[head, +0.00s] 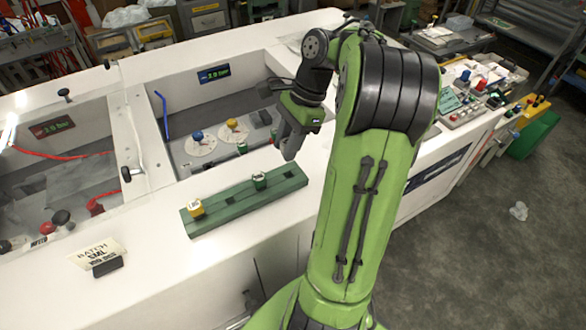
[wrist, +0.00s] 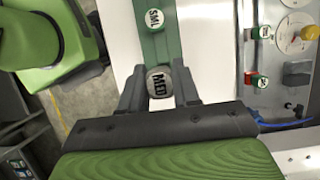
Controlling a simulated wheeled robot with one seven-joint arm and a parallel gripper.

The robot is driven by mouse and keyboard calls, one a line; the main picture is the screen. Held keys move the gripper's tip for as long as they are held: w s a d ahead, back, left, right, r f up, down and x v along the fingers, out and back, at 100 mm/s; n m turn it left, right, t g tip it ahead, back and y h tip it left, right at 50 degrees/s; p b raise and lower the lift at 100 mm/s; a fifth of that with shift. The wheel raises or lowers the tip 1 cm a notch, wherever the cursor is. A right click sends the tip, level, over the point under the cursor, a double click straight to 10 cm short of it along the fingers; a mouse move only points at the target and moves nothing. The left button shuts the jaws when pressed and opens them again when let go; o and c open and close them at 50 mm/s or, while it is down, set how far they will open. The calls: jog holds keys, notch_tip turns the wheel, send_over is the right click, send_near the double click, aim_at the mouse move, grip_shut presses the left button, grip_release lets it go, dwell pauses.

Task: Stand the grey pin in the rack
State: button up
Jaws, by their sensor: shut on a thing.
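The grey pin (wrist: 158,84), with a round cap marked MED, is between the fingers of my gripper (wrist: 159,90) in the wrist view. The gripper is shut on it. In the head view my gripper (head: 289,152) is close to the right end of the green rack (head: 232,201); I cannot make out the grey pin there. The rack also shows in the wrist view (wrist: 155,47), in line with the pin. Whether the pin's lower end touches the rack is hidden.
A yellow pin (head: 196,208) stands near the rack's left end and a green pin (head: 259,181) further right. The green pin's cap, marked SML, shows in the wrist view (wrist: 153,16). Behind the rack is a recessed bay with dials (head: 198,143). A label card (head: 97,256) stands left.

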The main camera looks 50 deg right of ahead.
aim_at(283, 177)
notch_tip(283, 177, down, 7)
jog(key=b, duration=0.3)
jog(key=shift+f, duration=0.1)
jog(key=o, duration=1.1)
jog(key=shift+c, duration=0.2)
